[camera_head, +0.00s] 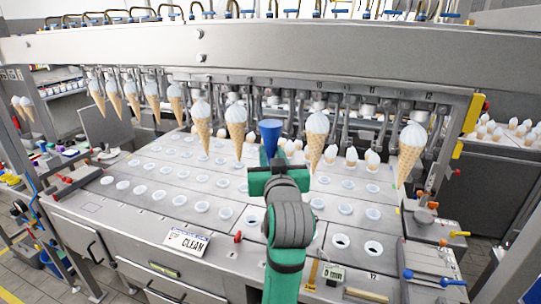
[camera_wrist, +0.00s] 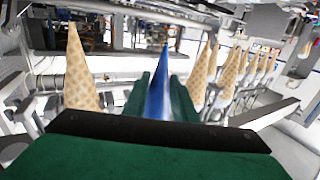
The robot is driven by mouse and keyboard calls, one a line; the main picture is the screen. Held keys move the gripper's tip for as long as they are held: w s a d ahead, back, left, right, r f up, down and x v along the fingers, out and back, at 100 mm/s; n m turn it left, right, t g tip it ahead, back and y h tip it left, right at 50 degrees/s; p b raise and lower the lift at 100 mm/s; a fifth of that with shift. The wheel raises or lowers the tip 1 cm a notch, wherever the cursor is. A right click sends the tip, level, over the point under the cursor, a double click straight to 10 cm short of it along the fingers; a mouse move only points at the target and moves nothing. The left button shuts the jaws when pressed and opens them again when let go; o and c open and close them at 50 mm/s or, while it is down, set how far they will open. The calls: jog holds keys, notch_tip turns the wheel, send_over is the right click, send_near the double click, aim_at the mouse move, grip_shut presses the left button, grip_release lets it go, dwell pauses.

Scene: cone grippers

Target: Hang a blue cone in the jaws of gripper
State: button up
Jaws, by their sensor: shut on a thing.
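A blue cone (camera_head: 271,133) stands point down in my gripper (camera_head: 271,160) in the head view, in front of the machine's row of hanging jaws. In the wrist view the blue cone (camera_wrist: 158,92) sits between the two green fingers (camera_wrist: 160,100), which are shut on it. The machine's hanging jaws (camera_head: 345,100) run along under the steel beam. Several hold wafer cones with white tops, such as one left of the blue cone (camera_head: 236,128) and one right of it (camera_head: 316,135). My gripper hides the cone's lower end in the head view.
A steel table (camera_head: 150,195) with rows of round holes lies below. Small white-topped cones (camera_head: 351,157) stand behind my gripper. A "CLEAN" sign (camera_head: 187,240) lies at the front. The steel beam (camera_head: 300,50) spans above. A hanging cone (camera_wrist: 82,75) is close at left in the wrist view.

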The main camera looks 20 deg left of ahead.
jog(key=shift+w, duration=1.65)
jog(key=shift+d, duration=0.1)
jog(key=shift+f, duration=0.55)
dwell(1.1)
jog(key=o, duration=1.3)
jog(key=shift+s, duration=0.1)
jog(key=shift+s+a, duration=0.2)
jog(key=shift+s, duration=4.25)
